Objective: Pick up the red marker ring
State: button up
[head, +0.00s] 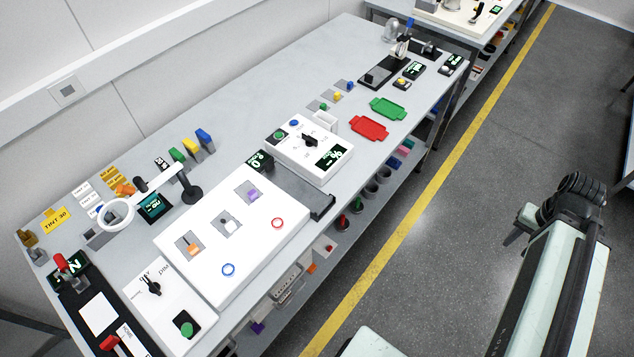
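The red marker ring (278,223) lies flat on the right part of a large white panel (205,275) on the bench, near the panel's front right edge. Its middle shows the white panel surface. Nothing touches it. My arm is at the right of the view, over the floor and well apart from the bench. The dark and grey end part of my arm (553,212) shows there, but no fingertips can be made out. Nothing is seen held.
A blue ring (229,269) lies on the same panel, with orange, white and purple pieces on grey squares. A white ring-headed lamp (116,214) stands behind the panel. A white control box (309,150) stands to the right. The floor before the bench is clear.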

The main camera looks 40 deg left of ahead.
aim_at(275, 219)
jog(key=u, duration=0.05)
jog(key=i, duration=2.5)
jog(key=z, duration=3.6)
jog(key=i, duration=0.15)
jog(key=z, duration=2.2)
jog(key=i, duration=1)
jog(key=u, duration=0.1)
